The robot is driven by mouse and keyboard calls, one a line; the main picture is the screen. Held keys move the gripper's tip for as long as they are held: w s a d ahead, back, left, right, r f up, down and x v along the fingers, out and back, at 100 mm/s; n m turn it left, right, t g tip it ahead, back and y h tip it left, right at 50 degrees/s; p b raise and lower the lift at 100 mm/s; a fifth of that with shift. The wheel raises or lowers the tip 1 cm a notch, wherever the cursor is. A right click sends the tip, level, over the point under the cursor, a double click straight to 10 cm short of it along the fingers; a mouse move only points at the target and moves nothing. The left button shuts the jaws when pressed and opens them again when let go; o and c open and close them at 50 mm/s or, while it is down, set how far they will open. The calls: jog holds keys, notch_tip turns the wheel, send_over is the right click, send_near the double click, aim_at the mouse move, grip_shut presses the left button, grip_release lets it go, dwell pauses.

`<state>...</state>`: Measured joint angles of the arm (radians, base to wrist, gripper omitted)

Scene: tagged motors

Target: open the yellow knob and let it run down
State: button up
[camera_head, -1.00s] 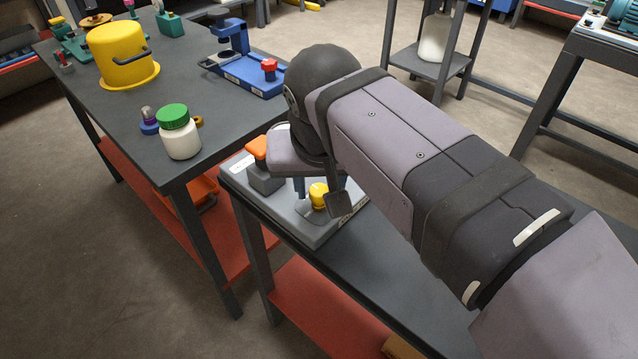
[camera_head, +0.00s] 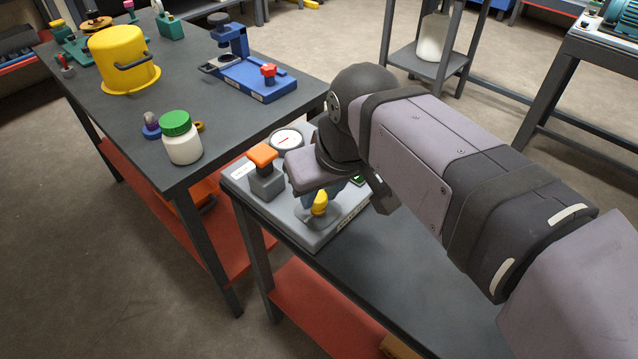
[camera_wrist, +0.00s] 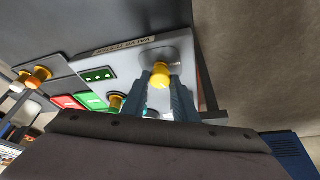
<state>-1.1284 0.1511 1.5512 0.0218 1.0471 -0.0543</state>
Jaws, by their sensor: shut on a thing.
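The yellow knob (camera_head: 320,203) sits on a round grey base on the grey valve tester panel (camera_head: 312,239). In the head view the knob looks tilted. My gripper (camera_head: 318,190) reaches down to it from above and is shut on it. In the wrist view the yellow knob (camera_wrist: 160,78) lies between the two blue-grey fingers of my gripper (camera_wrist: 165,85). A round gauge (camera_head: 287,141) with a red needle is on the panel's far side. A green display (camera_wrist: 98,75) shows on the panel in the wrist view; I cannot read its figures.
An orange-topped grey block (camera_head: 264,172) stands on the panel just left of my gripper. A white jar with a green lid (camera_head: 182,138), a yellow pot (camera_head: 124,60) and a blue stand (camera_head: 252,76) are on the neighbouring bench (camera_head: 190,88).

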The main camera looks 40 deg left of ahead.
jog(key=n, duration=0.1)
jog(key=n+g+p, duration=0.1)
jog(key=n+p, duration=0.1)
jog(key=shift+w+r+n+y, duration=0.2)
jog(key=shift+w+n+y, duration=0.1)
jog(key=shift+n, duration=0.1)
jog(key=n+g+p, duration=0.2)
jog(key=n, duration=0.1)
jog(key=shift+n, duration=0.3)
jog(key=n+g+p, duration=0.1)
jog(key=n+p, duration=0.1)
jog(key=n, duration=0.1)
jog(key=shift+w+p, duration=0.2)
jog(key=shift+p, duration=0.2)
jog(key=shift+a+f+n+g+h+p, duration=0.1)
jog(key=shift+n+g+h+p, duration=0.55)
jog(key=shift+n, duration=0.85)
jog(key=shift+f, duration=0.1)
jog(key=o, duration=1)
